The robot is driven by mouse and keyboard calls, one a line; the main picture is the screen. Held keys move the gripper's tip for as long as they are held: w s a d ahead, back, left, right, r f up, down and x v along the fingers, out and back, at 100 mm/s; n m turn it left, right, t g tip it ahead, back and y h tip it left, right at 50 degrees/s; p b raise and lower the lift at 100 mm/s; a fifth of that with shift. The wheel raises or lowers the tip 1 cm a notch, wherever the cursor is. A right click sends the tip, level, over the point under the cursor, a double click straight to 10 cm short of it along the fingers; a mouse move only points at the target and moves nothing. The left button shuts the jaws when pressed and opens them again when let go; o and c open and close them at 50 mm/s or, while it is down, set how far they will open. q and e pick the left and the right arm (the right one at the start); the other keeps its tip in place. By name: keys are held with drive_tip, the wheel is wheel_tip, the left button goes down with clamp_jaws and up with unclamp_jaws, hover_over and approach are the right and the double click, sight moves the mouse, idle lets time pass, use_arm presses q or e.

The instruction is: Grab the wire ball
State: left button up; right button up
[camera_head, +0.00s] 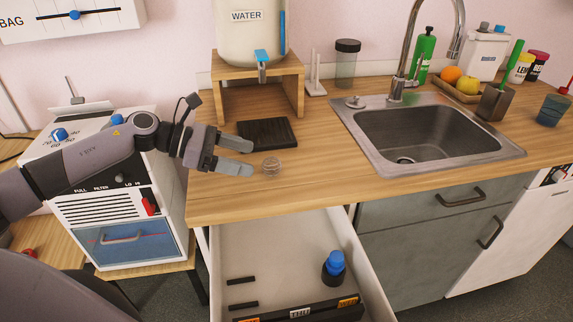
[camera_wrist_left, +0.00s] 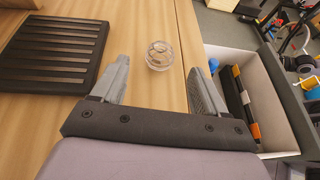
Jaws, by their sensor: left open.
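The wire ball (camera_head: 271,166) is a small round cage of thin wire on the wooden counter, near its front edge. In the left wrist view the wire ball (camera_wrist_left: 159,55) lies ahead of the fingertips, between their lines, and apart from both. My left gripper (camera_head: 243,157) is open and empty, just left of the ball in the head view. Its two grey fingers (camera_wrist_left: 165,70) are spread wide in the wrist view. My right gripper does not show.
A black slatted tray (camera_head: 267,133) lies behind the ball. A wooden stand (camera_head: 301,88) holds a water tank (camera_head: 237,35). An open drawer (camera_head: 347,250) juts out below the counter with a blue-capped bottle (camera_head: 334,268) inside. The sink (camera_head: 425,132) is at right, with bare counter between.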

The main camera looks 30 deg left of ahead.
sight(267, 159)
use_arm(q)
drive_tip(key=shift+p+x, duration=0.55)
drive_tip(key=shift+x, duration=0.8)
drive_tip(key=p+x, duration=0.1)
drive_tip(key=x, duration=0.2)
drive_tip(key=shift+d, duration=0.2)
drive_tip(key=shift+w+d+f, duration=0.3)
drive_tip(key=shift+d, duration=0.15)
drive_tip(key=c, duration=1)
